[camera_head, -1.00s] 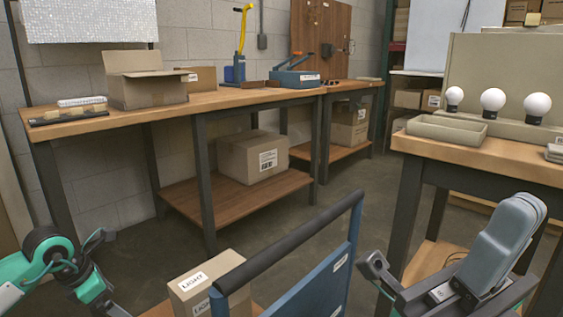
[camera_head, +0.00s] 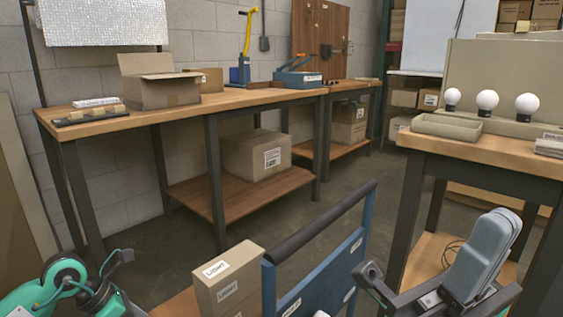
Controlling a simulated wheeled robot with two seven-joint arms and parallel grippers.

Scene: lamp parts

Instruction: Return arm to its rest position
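My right gripper (camera_head: 435,290) shows at the bottom right, with dark grey parts and a blue-grey rounded piece above them. It hangs in front of the right-hand workbench, apart from the table top. I cannot tell whether its fingers are open or shut, and I see no lamp part clearly held. My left arm shows at the bottom left in teal and black. The dark end near my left gripper (camera_head: 117,268) is cut off and folded close to the arm, so its fingers are not clear.
A blue cart (camera_head: 330,262) with a dark handle stands between my arms, a carton (camera_head: 228,283) beside it. The right workbench (camera_head: 480,145) carries a tray (camera_head: 446,129) and white bulbs (camera_head: 487,100). A long workbench (camera_head: 215,103) stands along the back wall. Floor shows between the benches.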

